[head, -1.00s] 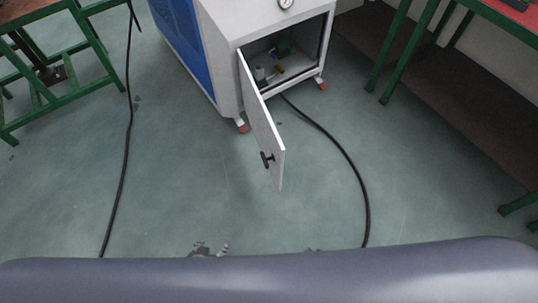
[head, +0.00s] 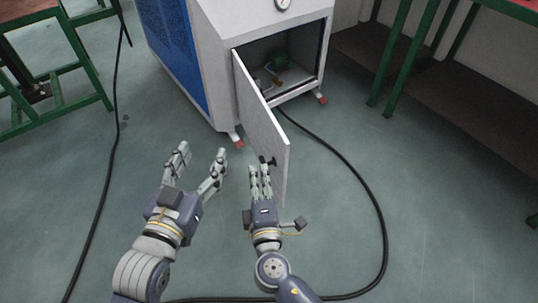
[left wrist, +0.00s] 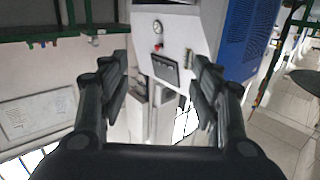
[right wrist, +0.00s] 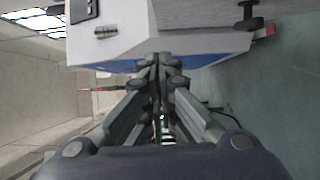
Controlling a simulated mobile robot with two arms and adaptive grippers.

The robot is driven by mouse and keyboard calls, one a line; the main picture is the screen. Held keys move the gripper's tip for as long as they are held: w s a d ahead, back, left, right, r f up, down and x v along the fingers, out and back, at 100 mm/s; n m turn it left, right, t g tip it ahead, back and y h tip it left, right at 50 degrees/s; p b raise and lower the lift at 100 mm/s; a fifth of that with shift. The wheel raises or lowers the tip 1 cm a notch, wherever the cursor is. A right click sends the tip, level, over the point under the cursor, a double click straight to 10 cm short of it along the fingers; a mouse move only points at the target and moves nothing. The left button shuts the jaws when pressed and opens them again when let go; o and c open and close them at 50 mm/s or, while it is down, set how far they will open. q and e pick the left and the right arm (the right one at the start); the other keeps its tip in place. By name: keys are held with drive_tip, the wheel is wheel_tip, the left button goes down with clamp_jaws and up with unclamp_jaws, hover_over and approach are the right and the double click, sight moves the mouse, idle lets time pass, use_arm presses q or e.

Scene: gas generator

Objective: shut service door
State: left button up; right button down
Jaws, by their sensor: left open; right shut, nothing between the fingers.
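The white service door (head: 262,125) hangs wide open from the left edge of the generator's front opening, swung out towards me. Its black handle (head: 268,161) is near the free edge. My right gripper (head: 260,168) is shut and empty, its fingertips close beside the handle on the door's left side in the head view; I cannot tell whether they touch. In the right wrist view a black handle (right wrist: 248,18) shows above and right of the shut fingers (right wrist: 162,62). My left gripper (head: 201,158) is open and empty, left of the door, and also shows open in the left wrist view (left wrist: 162,75).
The white and blue generator (head: 216,70) stands ahead on red-tipped feet, with fittings inside its open compartment (head: 290,65). A black cable (head: 350,165) curves over the floor right of the door. Green-framed tables stand left (head: 88,60) and right (head: 402,70).

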use_arm(q)
drive_tip(key=shift+w+d+r+t, duration=0.1)
drive_tip(key=shift+r+t, duration=0.2)
drive_tip(key=shift+r, duration=0.4)
use_arm(e)
drive_tip(key=w+d, duration=0.2)
drive_tip(key=w, duration=0.9)
drive_tip(key=shift+w+d, duration=0.15)
drive_tip(key=shift+d, duration=0.15)
